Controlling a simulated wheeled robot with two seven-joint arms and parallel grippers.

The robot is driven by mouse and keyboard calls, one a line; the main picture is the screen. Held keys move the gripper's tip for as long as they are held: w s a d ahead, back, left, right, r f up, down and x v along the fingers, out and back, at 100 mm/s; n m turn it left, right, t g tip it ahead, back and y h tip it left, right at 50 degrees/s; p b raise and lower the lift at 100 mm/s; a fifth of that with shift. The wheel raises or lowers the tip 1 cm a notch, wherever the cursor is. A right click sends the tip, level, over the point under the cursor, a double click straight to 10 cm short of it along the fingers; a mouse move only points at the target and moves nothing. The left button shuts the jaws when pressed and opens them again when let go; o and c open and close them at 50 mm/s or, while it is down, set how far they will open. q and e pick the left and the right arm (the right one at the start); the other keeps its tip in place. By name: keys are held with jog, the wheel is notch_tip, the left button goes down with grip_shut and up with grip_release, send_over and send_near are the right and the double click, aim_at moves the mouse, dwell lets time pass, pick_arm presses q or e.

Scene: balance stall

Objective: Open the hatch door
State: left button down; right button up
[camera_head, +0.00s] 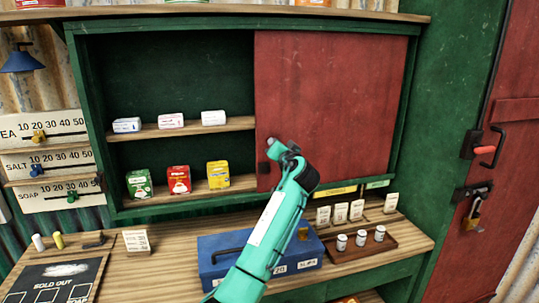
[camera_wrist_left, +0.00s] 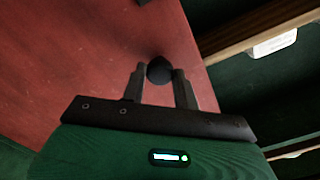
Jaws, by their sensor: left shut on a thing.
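The hatch door (camera_head: 330,95) is a red sliding panel that covers the right part of the green cabinet; the left part is uncovered. In the left wrist view the red door (camera_wrist_left: 100,45) fills the left side. A dark round knob (camera_wrist_left: 159,70) sits near its edge, between the fingers of my left gripper (camera_wrist_left: 160,80). In the head view my left gripper (camera_head: 270,148) is at the door's left edge, shut on the knob, and my teal wrist partly hides the door's lower left. My right gripper is not in view.
Small boxes stand on the cabinet shelves (camera_head: 190,130). On the counter below are a blue box (camera_head: 212,262), a tray (camera_head: 385,248) with small jars, price cards and a dark board (camera_head: 55,280). A red door with a padlock (camera_head: 472,215) is at right.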

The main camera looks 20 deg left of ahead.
pick_arm(q)
jog(key=shift+w+d, duration=0.2)
jog(key=shift+d, duration=0.15)
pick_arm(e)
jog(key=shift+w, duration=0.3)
pick_arm(q)
jog(key=c, duration=1.1)
grip_release()
jog(key=shift+o, duration=0.2)
jog(key=b+v, duration=0.3)
jog(key=v, duration=1)
jog(key=shift+s+d, duration=0.2)
jog(key=shift+s, duration=0.1)
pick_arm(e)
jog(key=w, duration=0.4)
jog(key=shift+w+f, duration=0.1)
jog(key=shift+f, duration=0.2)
